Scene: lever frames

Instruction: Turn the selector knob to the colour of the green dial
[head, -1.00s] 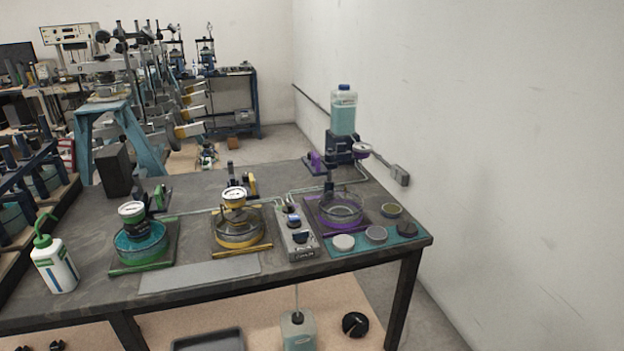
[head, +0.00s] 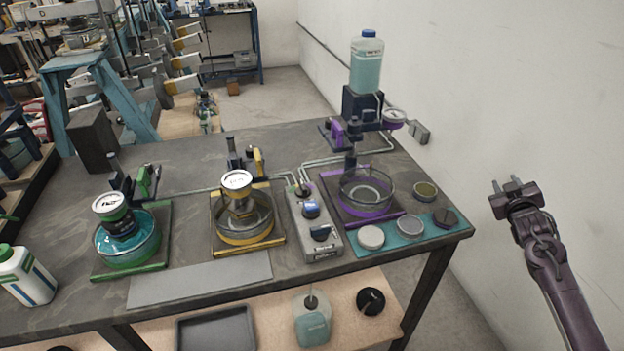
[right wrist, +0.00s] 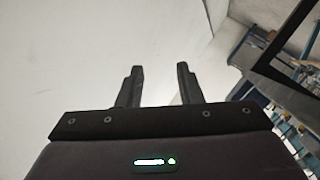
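A grey control box (head: 329,246) stands on the table between the yellow and purple stations. It carries several dark knobs, among them an upper knob (head: 304,190), a middle knob (head: 311,210) and a front knob (head: 320,233); which is the selector I cannot tell. My right gripper (head: 513,184) is open and empty, in the air right of the table. It also shows in the right wrist view (right wrist: 159,72). My left gripper is not in view.
A yellow-framed station with a white dial (head: 236,183) stands left of the box. Several round discs lie on a teal mat (head: 391,238). A wall bounds the right.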

